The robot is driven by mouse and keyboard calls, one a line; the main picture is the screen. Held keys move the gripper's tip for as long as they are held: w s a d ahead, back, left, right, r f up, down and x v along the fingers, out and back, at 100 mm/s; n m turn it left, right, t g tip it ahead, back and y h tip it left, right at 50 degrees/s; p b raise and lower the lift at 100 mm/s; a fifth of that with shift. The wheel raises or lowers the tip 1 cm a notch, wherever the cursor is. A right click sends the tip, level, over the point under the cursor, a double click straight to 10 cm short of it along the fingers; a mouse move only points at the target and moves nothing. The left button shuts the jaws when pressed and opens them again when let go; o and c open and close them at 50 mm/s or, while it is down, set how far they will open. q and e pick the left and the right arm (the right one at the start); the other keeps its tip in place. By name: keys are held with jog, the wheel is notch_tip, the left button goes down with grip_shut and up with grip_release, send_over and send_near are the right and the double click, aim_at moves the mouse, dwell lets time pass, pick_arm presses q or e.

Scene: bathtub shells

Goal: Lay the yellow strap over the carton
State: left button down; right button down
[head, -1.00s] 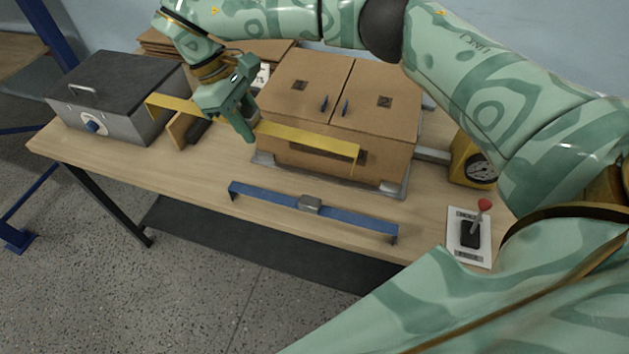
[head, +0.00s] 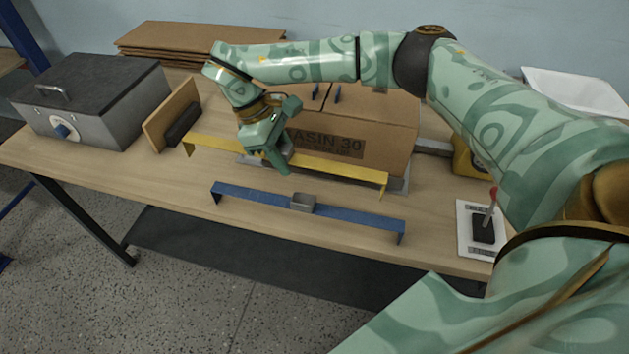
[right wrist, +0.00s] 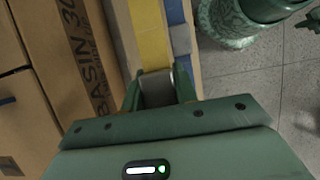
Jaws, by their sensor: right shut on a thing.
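The yellow strap (head: 335,172) is a long flat bar with its ends bent down. My right gripper (head: 279,163) is shut on it near its middle, and it also shows in the right wrist view (right wrist: 151,35). The strap is held level in front of the brown carton (head: 385,146), crossing low over its front face in the head view. The carton's front is printed "BASIN 30"; my right arm hides much of its top and left side. In the right wrist view the carton (right wrist: 45,110) is left of the strap. My left gripper is not seen.
A blue strap (head: 345,212) with a grey buckle lies along the table (head: 150,190) before the carton. A lidded metal box (head: 95,110), an upright brown board (head: 165,115) and flat cardboard (head: 150,40) stand left. A red-knobbed lever (head: 485,228) is at right.

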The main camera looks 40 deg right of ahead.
jog(key=d+f, duration=0.1)
jog(key=f, duration=0.1)
jog(key=s+d+f, duration=0.1)
jog(key=d+f, duration=0.1)
jog(key=d+f+b, duration=0.1)
jog(key=d+f, duration=0.1)
jog(key=shift+s+d, duration=0.25)
jog(key=x, duration=0.1)
jog(key=b+x, duration=0.1)
jog(key=x, duration=0.1)
jog(key=shift+w+f+b, duration=0.25)
jog(key=shift+f+b, duration=0.05)
jog(key=shift+f, duration=0.05)
jog(key=shift+w+f, duration=0.1)
jog(key=shift+f, duration=0.15)
jog(key=shift+a+r, duration=0.1)
jog(key=c, duration=1.1)
grip_release()
jog(key=p+v, duration=0.2)
jog(key=v, duration=1)
jog(key=shift+p, duration=0.3)
